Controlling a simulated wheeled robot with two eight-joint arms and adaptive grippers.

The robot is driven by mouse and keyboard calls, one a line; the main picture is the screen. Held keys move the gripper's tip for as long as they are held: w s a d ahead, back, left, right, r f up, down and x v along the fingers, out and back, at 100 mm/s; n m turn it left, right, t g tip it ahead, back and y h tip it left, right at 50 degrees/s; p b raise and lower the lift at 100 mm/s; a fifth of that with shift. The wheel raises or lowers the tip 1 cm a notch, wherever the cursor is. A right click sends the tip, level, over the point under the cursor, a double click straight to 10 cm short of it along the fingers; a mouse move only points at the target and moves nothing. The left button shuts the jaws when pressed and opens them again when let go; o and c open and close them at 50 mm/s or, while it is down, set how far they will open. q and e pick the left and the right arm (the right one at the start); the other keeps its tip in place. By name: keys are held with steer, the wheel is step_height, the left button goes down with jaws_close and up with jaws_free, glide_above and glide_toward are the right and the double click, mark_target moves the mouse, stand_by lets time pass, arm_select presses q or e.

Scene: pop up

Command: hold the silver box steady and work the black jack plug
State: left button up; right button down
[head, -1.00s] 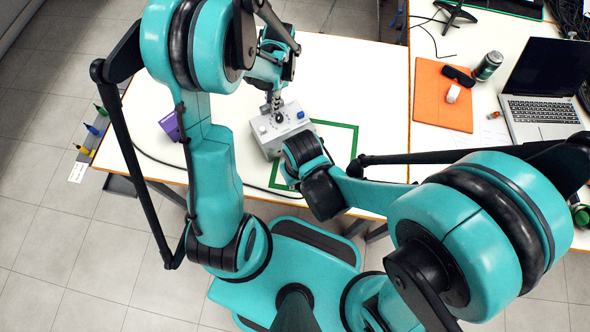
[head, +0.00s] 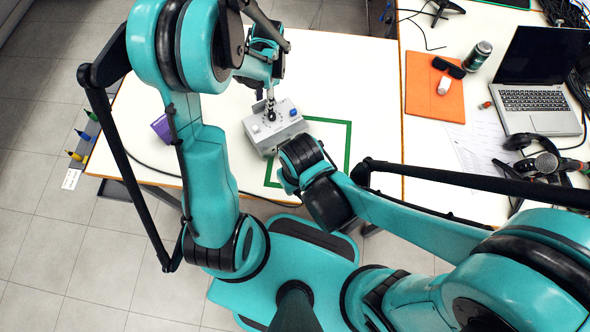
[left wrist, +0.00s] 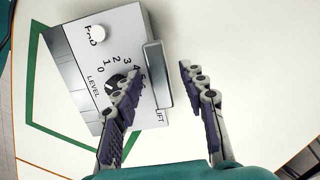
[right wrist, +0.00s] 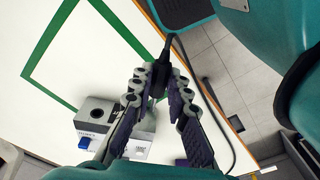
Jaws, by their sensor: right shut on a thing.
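The silver box (head: 273,126) stands on the white table, with knobs and a level dial on top. It fills the upper left of the left wrist view (left wrist: 118,62). My left gripper (head: 270,103) is open; in its wrist view the fingers (left wrist: 160,85) are apart, one over the dial, one over bare table, with the box's raised metal edge piece between them. My right gripper (right wrist: 160,82) is shut on the black jack plug (right wrist: 161,62) in its wrist view, apart from the box's black socket (right wrist: 94,112). In the head view the right fingers are hidden behind the wrist.
A green outline (head: 348,140) marks the table around the box's right side. A black cable (right wrist: 222,120) runs along the table edge. A purple container (head: 161,127) stands left of the box. A laptop (head: 540,85), orange mat (head: 435,88), can and headset lie on the right table.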

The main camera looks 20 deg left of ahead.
arm_select(q)
step_height(320, 180, up, 12)
steer(key=w+d, duration=0.1)
steer(key=shift+w, duration=0.25)
